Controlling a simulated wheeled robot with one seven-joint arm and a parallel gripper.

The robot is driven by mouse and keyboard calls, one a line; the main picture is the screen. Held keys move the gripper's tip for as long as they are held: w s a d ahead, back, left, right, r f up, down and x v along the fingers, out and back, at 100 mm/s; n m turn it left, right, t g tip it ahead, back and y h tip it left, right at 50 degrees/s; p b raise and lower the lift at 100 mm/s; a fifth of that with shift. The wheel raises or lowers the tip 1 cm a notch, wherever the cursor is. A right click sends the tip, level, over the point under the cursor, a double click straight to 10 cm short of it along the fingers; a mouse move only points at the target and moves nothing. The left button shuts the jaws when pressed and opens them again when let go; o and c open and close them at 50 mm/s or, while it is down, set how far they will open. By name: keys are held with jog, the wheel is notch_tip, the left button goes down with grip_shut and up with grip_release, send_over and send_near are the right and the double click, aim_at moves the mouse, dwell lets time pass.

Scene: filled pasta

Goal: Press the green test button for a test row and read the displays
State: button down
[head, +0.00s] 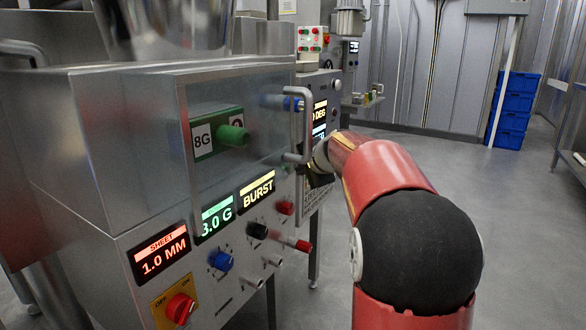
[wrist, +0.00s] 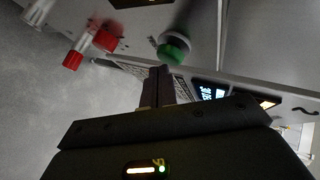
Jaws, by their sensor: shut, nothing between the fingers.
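My gripper (wrist: 158,75) is shut and empty; in the wrist view its fingertips point at the front of the machine. A round green button (wrist: 173,50) with a pale collar shows blurred just beyond the fingertips; I cannot tell if they touch it. In the head view my gripper is mostly hidden behind my red arm, by the metal handle. The displays there are a red SHEET one (head: 161,252) reading 1.0 MM, a green one (head: 216,215) whose reading looks like 3.0 G, and a yellow one (head: 257,191) reading BURST. A further display (head: 319,115) is partly covered.
A vertical metal handle (head: 301,125) stands out from the machine close to my gripper. A green knob (head: 232,135) sits by an 8G label. Red (head: 304,245), blue (head: 220,260) and black (head: 258,230) controls jut out below. Blue crates (head: 513,110) stand far right; the floor between is clear.

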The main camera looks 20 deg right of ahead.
jog(key=shift+w+a, duration=0.25)
jog(key=shift+w, duration=0.1)
dwell(0.7)
dwell(0.4)
jog(key=shift+s+d+b, duration=0.3)
jog(key=shift+s+d, duration=0.2)
jog(key=shift+s, duration=0.2)
jog(key=s+d+b, duration=0.1)
jog(key=s, duration=0.1)
jog(key=s+d+b, duration=0.1)
jog(key=s+d, duration=0.1)
dwell(0.9)
